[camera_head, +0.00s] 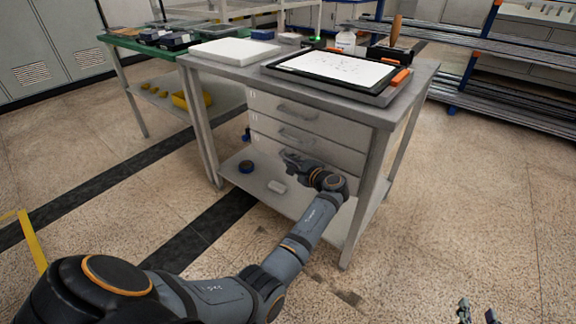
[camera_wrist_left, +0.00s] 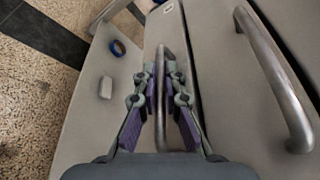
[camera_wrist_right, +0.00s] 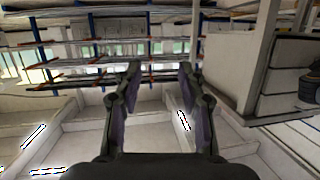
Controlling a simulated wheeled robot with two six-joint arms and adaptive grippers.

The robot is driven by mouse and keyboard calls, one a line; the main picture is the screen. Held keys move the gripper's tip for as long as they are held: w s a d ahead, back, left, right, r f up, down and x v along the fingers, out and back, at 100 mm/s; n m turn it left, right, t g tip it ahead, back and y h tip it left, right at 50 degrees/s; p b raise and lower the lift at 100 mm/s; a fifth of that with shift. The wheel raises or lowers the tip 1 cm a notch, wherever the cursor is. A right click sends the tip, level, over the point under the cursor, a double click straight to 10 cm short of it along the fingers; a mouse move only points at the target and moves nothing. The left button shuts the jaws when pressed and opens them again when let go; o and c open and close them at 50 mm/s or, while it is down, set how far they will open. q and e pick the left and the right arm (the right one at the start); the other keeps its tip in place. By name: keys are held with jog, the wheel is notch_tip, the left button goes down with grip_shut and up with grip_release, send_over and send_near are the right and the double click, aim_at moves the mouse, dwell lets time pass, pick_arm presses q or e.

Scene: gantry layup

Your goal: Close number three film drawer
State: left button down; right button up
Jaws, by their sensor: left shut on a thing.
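The drawer unit under the grey bench has three stacked light-grey drawers with bar handles. The lowest, drawer three (camera_head: 262,143), is partly hidden behind my left arm. My left gripper (camera_head: 288,158) is at its front. In the left wrist view my left gripper (camera_wrist_left: 161,75) is shut on the upright-looking bar handle (camera_wrist_left: 161,132), one finger on each side. I cannot tell how far the drawer stands out. The middle drawer's handle (camera_wrist_left: 275,75) is to the right there. My right gripper (camera_wrist_right: 159,72) is open and empty, and shows at the lower right of the head view (camera_head: 476,312).
The bench's lower shelf (camera_head: 233,167) holds a blue tape roll (camera_head: 246,167) and a small white block (camera_head: 277,187). A framed white sheet (camera_head: 334,66) and a white slab (camera_head: 234,51) lie on top. A bench leg (camera_head: 363,200) stands right of my left arm. The floor in front is clear.

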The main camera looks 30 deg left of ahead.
pick_arm(q)
jog(key=shift+w+r, duration=0.1)
jog(key=shift+w, duration=0.1)
pick_arm(e)
jog(key=r, duration=0.1)
jog(key=r+t, duration=0.1)
jog(key=r, duration=0.1)
jog(key=shift+w+t, duration=0.3)
jog(key=shift+w, duration=0.1)
pick_arm(q)
jog(key=c, duration=1.7)
grip_release()
jog(key=shift+w, duration=0.15)
pick_arm(e)
jog(key=shift+w, duration=0.1)
